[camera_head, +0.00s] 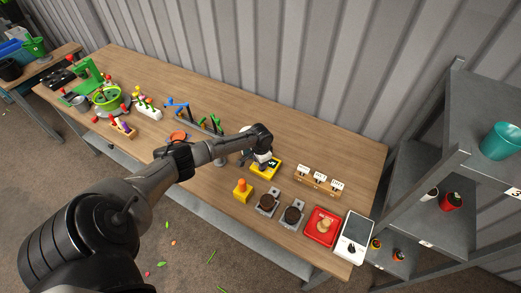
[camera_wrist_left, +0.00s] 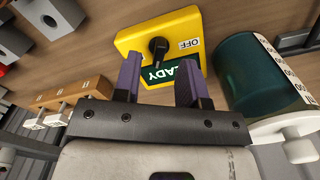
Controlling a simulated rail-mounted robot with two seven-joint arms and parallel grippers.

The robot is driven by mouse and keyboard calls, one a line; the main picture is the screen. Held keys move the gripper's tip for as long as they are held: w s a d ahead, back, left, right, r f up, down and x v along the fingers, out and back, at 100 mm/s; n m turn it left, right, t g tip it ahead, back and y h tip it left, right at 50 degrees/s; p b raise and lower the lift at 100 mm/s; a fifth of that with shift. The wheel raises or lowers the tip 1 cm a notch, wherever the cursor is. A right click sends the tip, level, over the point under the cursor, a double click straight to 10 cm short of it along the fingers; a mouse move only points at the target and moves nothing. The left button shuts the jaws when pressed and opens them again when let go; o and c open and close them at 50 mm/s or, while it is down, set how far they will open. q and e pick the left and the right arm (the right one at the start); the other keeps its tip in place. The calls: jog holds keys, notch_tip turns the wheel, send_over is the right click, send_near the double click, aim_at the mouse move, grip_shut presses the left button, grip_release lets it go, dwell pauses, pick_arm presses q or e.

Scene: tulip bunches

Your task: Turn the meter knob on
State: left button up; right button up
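The yellow meter (camera_head: 258,174) sits on the wooden table beneath my left gripper (camera_head: 262,157). The left wrist view shows its yellow body (camera_wrist_left: 140,36), a small black knob (camera_wrist_left: 158,46) on its face, an "OFF" label beside the knob and a dark green display with white letters partly hidden by the fingers. My left gripper (camera_wrist_left: 161,62) is open. Its two purple fingers stand apart, pointing at the meter face, with the knob in line with the gap between them. I cannot tell whether they touch the meter. My right gripper is in no view.
A dark green cylinder (camera_wrist_left: 250,72) stands close beside the meter. A wooden block with white tags (camera_head: 319,181) is to the right. A yellow box with an orange button (camera_head: 242,190), a red tray (camera_head: 314,236) and a white device (camera_head: 354,238) line the front edge.

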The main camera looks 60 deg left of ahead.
pick_arm(q)
notch_tip(320, 180, up, 10)
jog(key=shift+r+p, duration=0.25)
jog(key=shift+p, duration=0.2)
dwell(0.6)
